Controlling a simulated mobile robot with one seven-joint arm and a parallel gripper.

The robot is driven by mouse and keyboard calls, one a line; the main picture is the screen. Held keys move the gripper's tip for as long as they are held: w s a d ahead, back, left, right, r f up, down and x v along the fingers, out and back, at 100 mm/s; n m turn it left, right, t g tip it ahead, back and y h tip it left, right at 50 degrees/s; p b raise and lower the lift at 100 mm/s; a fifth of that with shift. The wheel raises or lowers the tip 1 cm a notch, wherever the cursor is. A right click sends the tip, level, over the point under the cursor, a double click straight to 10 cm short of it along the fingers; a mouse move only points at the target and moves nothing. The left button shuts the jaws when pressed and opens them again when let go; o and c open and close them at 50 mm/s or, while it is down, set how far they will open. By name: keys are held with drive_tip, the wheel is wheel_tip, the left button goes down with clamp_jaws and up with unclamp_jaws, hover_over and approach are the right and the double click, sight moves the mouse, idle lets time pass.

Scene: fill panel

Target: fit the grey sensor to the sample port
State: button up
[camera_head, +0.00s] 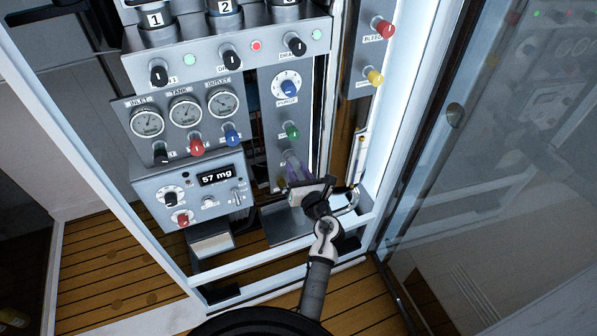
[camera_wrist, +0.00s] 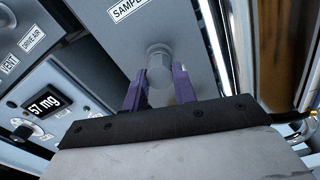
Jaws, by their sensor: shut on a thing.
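My gripper (camera_head: 299,176) is at the lower part of the narrow right-hand panel column in the head view. In the wrist view, its two purple fingers (camera_wrist: 157,84) stand on either side of a grey, hex-sided piece, the grey sensor (camera_wrist: 158,62), and are shut on it. The sensor's far end lies against or very close to the panel face, just below the label that starts "SAMPLE" (camera_wrist: 129,9). The sample port itself is hidden behind the sensor, so I cannot tell how far the sensor sits in it.
A green knob (camera_head: 292,131) is just above my gripper, with a blue dial (camera_head: 288,88) higher up. Left is a box reading 57 mg (camera_head: 216,176). A bright frame post (camera_head: 390,110) and a glass door (camera_head: 480,170) stand on the right. A metal tray (camera_head: 283,229) lies below.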

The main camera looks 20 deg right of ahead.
drive_tip(key=o, duration=1)
drive_tip(key=shift+o, duration=0.2)
drive_tip(key=s+b, duration=0.2)
drive_tip(key=s, duration=0.5)
drive_tip(key=shift+s, duration=0.2)
drive_tip(key=shift+d, duration=0.1)
